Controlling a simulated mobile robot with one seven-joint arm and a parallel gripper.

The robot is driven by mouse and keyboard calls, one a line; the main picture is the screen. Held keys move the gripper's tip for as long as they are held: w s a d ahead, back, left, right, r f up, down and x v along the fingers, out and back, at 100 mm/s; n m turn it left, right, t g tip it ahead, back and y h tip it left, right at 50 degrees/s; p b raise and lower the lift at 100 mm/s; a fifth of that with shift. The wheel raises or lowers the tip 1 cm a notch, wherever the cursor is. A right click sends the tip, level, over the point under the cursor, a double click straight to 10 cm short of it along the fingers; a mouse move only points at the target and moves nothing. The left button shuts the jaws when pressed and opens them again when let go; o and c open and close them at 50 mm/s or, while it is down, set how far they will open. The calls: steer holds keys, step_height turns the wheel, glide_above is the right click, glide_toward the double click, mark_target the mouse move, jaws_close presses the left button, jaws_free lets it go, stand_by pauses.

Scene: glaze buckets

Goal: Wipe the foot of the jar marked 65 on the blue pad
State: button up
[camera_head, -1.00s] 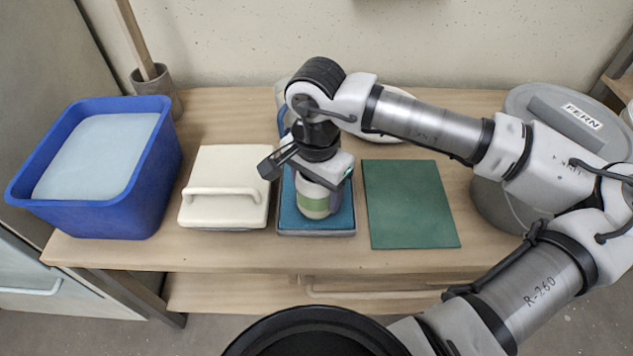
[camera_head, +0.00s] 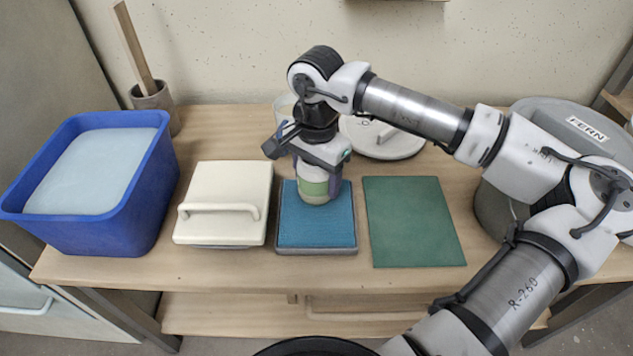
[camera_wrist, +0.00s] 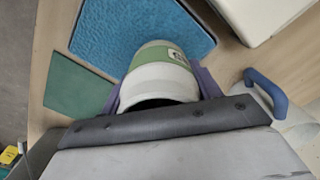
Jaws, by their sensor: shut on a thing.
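A cream jar with a green band (camera_head: 314,184) is held upright by my gripper (camera_head: 318,176) over the far part of the blue pad (camera_head: 316,229). In the wrist view the jar (camera_wrist: 160,75) sits between the purple fingers of my gripper (camera_wrist: 163,88), with the blue pad (camera_wrist: 130,35) beyond it. The label on its band is only partly visible and its number cannot be read. The jar's foot looks to be on or just above the pad; I cannot tell which.
A cream lid with a handle (camera_head: 222,205) lies left of the pad, and a green mat (camera_head: 413,222) lies right. A blue tub (camera_head: 140,200) of pale liquid stands far left. A round white lid (camera_head: 385,142) lies behind, and a grey bucket marked FERN (camera_head: 572,115) stands right.

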steer(key=shift+r, duration=0.15)
step_height(320, 180, up, 7)
steer(key=p, duration=0.4)
stand_by(0.4)
stand_by(0.4)
